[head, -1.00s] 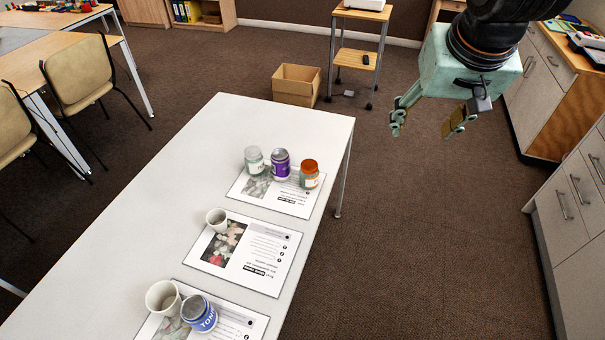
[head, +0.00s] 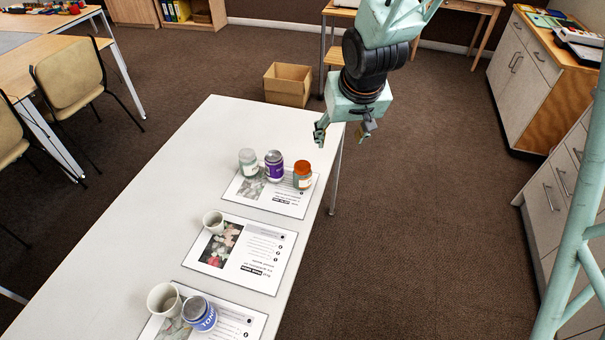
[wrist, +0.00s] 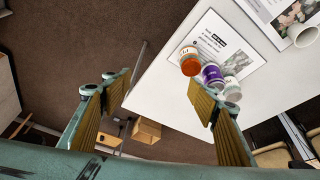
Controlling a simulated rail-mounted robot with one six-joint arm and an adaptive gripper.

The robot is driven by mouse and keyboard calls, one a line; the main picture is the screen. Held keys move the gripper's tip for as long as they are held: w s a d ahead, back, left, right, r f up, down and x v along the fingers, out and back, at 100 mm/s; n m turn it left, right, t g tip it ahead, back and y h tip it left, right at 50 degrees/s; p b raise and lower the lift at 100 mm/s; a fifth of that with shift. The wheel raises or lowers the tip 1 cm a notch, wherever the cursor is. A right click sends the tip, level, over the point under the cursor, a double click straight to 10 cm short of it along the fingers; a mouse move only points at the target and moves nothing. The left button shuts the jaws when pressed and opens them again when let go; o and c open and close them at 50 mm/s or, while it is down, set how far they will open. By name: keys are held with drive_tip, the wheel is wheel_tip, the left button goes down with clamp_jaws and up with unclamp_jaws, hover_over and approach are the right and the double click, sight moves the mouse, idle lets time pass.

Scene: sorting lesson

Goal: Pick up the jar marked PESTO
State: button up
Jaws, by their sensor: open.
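Three jars stand close together on the far sheet: a pale jar with a greyish lid (head: 248,163), a purple jar (head: 274,166) and a jar with an orange lid (head: 303,175). In the wrist view the orange-lidded jar (wrist: 190,62), the purple jar (wrist: 213,77) and the pale jar (wrist: 232,90) lie to the right of centre. A blue jar (head: 200,314), its label starting "TO", is on the near sheet. I cannot read PESTO on any label. My gripper (head: 343,133) is open and empty, above and beyond the orange-lidded jar; its fingers (wrist: 160,95) also frame the wrist view.
The white table (head: 130,250) carries several printed sheets, the middle one (head: 270,276) under a small white cup (head: 213,222). A larger cup (head: 163,298) touches or nearly touches the blue jar. A cardboard box (head: 287,86) stands on the floor beyond the table. The table's left side is clear.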

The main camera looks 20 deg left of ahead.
drive_tip(key=n+p, duration=0.2)
approach(303, 169)
drive_tip(key=shift+w+d+f+g+y, duration=0.25)
drive_tip(key=shift+w+f+g+y, duration=0.05)
drive_tip(key=shift+w+f+y, duration=0.15)
drive_tip(key=shift+b+x, duration=1.7)
drive_tip(key=shift+x, duration=2.55)
drive_tip(key=shift+d+b+x, duration=0.2)
drive_tip(key=shift+b+x, duration=0.55)
drive_tip(key=shift+x, duration=1.85)
drive_tip(key=c, duration=1)
